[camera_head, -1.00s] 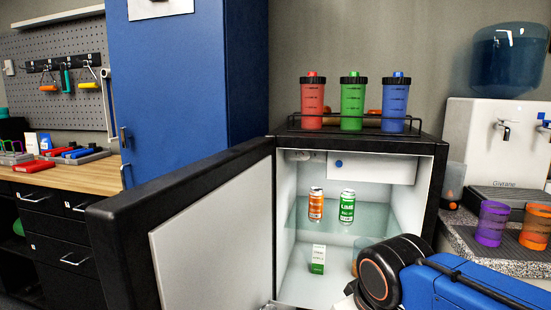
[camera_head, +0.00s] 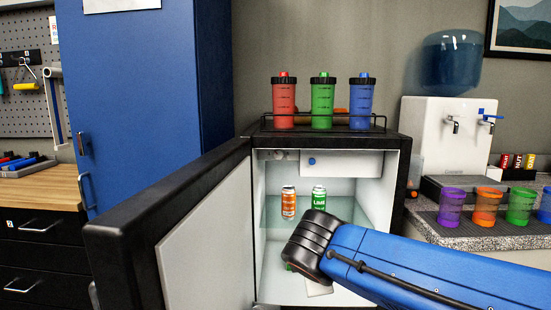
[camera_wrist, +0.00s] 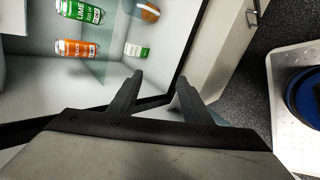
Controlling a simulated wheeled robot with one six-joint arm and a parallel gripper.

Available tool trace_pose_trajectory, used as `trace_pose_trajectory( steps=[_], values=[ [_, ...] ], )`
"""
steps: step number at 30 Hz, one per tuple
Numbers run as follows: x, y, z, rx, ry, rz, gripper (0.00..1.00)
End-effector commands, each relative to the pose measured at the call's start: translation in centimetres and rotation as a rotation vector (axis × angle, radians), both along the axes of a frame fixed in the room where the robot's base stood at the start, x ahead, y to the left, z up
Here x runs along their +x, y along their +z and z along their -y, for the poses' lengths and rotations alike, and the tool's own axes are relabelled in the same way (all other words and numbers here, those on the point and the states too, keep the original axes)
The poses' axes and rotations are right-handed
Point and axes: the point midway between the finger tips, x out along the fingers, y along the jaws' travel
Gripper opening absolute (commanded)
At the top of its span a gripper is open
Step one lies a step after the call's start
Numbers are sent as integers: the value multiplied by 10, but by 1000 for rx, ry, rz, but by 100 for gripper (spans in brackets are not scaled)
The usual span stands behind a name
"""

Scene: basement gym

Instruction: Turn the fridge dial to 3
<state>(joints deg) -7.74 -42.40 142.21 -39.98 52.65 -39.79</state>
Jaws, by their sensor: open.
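The small black fridge (camera_head: 402,185) stands open in the head view, its door (camera_head: 120,245) swung out to the left. A small light knob-like fitting (camera_head: 280,155) is high at the left inside; a blue round spot (camera_head: 312,161) is on the white box beside it. I cannot tell for sure which is the dial, and no numbers are readable. My gripper (camera_wrist: 159,80) is open and empty in the wrist view, its fingers apart near the fridge's front edge. In the head view my arm crosses the lower right of the opening and the fingers are hidden.
An orange can (camera_head: 288,202) and a green lime can (camera_head: 319,197) stand on the glass shelf. A small green-white carton (camera_wrist: 136,50) is below. Red (camera_head: 283,104), green (camera_head: 322,104) and blue (camera_head: 361,104) bottles stand in a rack on top. Coloured cups (camera_head: 486,206) stand at right.

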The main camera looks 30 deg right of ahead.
Motion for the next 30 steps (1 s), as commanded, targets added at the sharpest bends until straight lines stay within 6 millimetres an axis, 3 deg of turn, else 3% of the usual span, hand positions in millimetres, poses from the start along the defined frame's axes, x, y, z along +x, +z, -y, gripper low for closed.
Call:
trace_pose_trajectory(
  steps=[8,15,18,24,30],
  values=[
    [46,81,16,-663,418,-120,44],
    [80,161,1,-1275,672,-272,44],
    [89,184,-8,-1461,722,-327,44],
    [95,206,-19,-1638,758,-385,44],
    [101,208,-16,-1649,756,-392,44]
  ],
)
